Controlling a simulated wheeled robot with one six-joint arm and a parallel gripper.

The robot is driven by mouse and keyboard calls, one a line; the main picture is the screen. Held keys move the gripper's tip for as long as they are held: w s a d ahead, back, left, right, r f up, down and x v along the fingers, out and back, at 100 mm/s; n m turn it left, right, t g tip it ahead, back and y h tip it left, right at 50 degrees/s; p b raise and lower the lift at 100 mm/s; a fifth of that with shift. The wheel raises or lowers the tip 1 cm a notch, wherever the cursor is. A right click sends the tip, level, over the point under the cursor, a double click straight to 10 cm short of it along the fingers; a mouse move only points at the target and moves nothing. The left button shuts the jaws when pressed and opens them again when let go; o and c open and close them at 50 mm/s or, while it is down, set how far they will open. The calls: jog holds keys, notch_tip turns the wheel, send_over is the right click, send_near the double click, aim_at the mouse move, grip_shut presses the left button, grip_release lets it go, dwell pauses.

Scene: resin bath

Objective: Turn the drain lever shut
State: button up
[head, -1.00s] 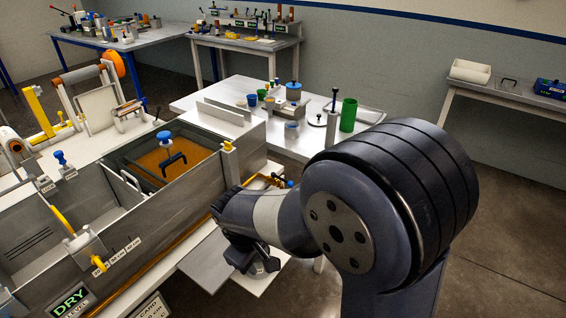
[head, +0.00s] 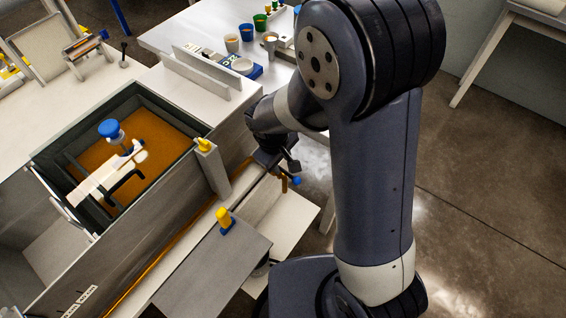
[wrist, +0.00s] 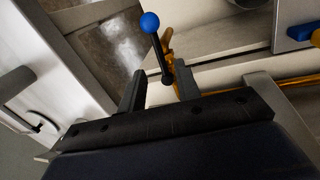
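The drain lever (wrist: 158,48) is a black rod with a blue ball on its end, beside a brass-coloured valve part (wrist: 168,42). In the wrist view it stands at the top middle, its lower end between the fingertips. In the head view its blue ball (head: 296,181) shows at the tank's right end, just past my gripper (head: 281,163). My gripper in the wrist view (wrist: 158,74) is open, one finger on each side of the lever's lower end. I cannot tell whether a finger touches it.
The grey tank (head: 160,235) with an amber bath (head: 150,133) lies left of my arm. A grey plate (head: 205,268) juts out below. A white table (head: 165,38) with several cups is behind.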

aim_at(284, 171)
jog(key=shift+w+d+f, duration=0.1)
jog(key=shift+d+f, duration=0.05)
jog(key=shift+f, duration=0.8)
jog(key=shift+w+d+f, duration=0.1)
jog(key=shift+d+f, duration=0.05)
jog(key=shift+f, duration=0.8)
jog(key=shift+c, duration=0.5)
grip_shut()
